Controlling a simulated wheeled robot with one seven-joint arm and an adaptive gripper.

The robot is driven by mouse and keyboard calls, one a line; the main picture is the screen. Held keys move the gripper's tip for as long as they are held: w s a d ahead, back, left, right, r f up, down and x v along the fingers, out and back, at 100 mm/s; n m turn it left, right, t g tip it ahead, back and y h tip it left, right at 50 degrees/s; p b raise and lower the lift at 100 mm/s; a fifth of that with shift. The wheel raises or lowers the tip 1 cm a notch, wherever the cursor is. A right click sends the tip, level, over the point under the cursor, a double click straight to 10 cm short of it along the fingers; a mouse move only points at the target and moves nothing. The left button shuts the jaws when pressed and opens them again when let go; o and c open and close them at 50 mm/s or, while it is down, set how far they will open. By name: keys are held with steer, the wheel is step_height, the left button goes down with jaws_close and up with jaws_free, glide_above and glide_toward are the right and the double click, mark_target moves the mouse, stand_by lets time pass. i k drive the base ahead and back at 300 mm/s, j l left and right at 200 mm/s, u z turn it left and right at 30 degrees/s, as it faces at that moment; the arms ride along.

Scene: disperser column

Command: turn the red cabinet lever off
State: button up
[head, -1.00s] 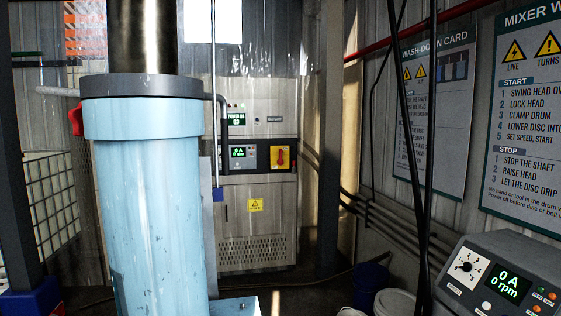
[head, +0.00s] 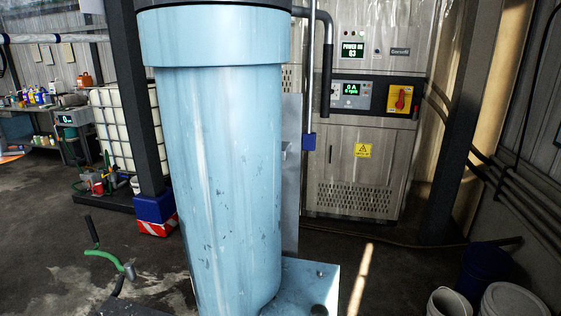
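The red cabinet lever (head: 400,98) sits on a yellow plate at the right of the grey cabinet's (head: 345,185) dark control band, in the head view. It looks roughly upright with a slight tilt; its exact setting is too small to read. The cabinet stands at the back, right of centre. My gripper is not in view, and nothing touches the lever.
The thick pale-blue column (head: 222,170) fills the near centre and hides part of the cabinet's left side. Its base (head: 305,287) juts right. Buckets (head: 510,300) stand at lower right. A dark post (head: 462,110) stands right of the cabinet. Open floor (head: 400,270) lies before the cabinet.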

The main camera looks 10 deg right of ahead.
mark_target(399, 104)
steer(key=i+l, duration=1)
steer(key=i, duration=0.2)
steer(key=i+l+z, duration=0.1)
steer(key=i+l, duration=0.7)
steer(key=i, duration=0.2)
steer(key=i+l, duration=0.3)
steer(key=i, duration=0.25)
steer(key=i+l, duration=0.3)
steer(key=i, duration=0.2)
steer(key=i+l+z, duration=0.1)
steer(key=i+l, duration=0.2)
steer(key=i, duration=0.2)
